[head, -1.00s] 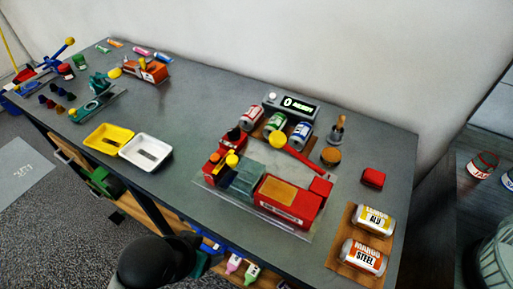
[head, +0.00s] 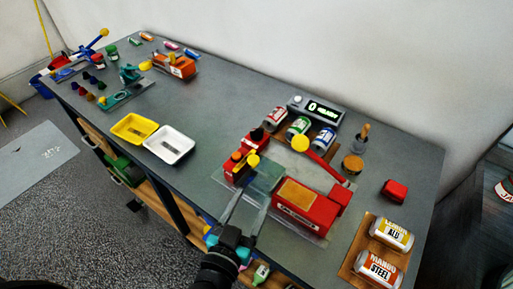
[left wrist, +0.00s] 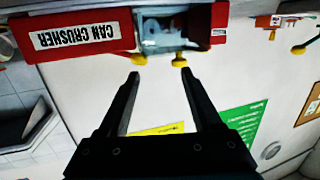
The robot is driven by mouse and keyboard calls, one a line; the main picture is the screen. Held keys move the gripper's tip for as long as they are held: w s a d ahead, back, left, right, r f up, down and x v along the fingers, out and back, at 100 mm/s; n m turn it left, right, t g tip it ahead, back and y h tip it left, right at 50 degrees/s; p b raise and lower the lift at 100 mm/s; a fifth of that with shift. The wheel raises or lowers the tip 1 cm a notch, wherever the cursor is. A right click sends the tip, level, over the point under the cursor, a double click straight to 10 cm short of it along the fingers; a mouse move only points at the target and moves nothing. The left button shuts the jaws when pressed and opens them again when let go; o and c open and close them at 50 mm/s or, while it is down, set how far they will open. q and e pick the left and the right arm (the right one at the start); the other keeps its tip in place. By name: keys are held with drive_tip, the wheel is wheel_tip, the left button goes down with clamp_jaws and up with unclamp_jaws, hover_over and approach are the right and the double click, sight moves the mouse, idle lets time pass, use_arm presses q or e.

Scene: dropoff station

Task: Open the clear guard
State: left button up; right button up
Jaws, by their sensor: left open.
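The red can crusher (head: 302,206) stands on a clear base plate on the bench, with a long red lever ending in a yellow ball (head: 300,143). Its clear guard (head: 267,176) spans the gap between the red blocks. In the left wrist view the crusher (left wrist: 60,36) is upside down, and the bluish guard (left wrist: 172,32) has two yellow knobs (left wrist: 180,62) near its edge. My left gripper (head: 250,193) is open and empty in front of the guard. Its fingertips (left wrist: 159,74) are close to the knobs, with a small gap showing. My right gripper is out of view.
A yellow tray (head: 120,134) and a white tray (head: 154,146) lie left of the crusher. Several cans and a display (head: 316,108) stand behind it. Two cans on a brown board (head: 347,268) and a red block (head: 394,189) are at right.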

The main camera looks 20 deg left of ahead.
sight(259, 173)
use_arm(q)
drive_tip(key=w+a, duration=0.1)
drive_tip(key=w, duration=0.3)
drive_tip(key=w+n+t+y, duration=0.1)
drive_tip(key=w, duration=0.4)
drive_tip(key=w+a+r+y+b, duration=0.1)
drive_tip(key=w, duration=0.4)
drive_tip(key=shift+w+a+n, duration=0.2)
drive_tip(key=shift+a+n, duration=0.1)
drive_tip(key=shift+a, duration=0.05)
clamp_jaws()
idle(0.4)
idle(0.9)
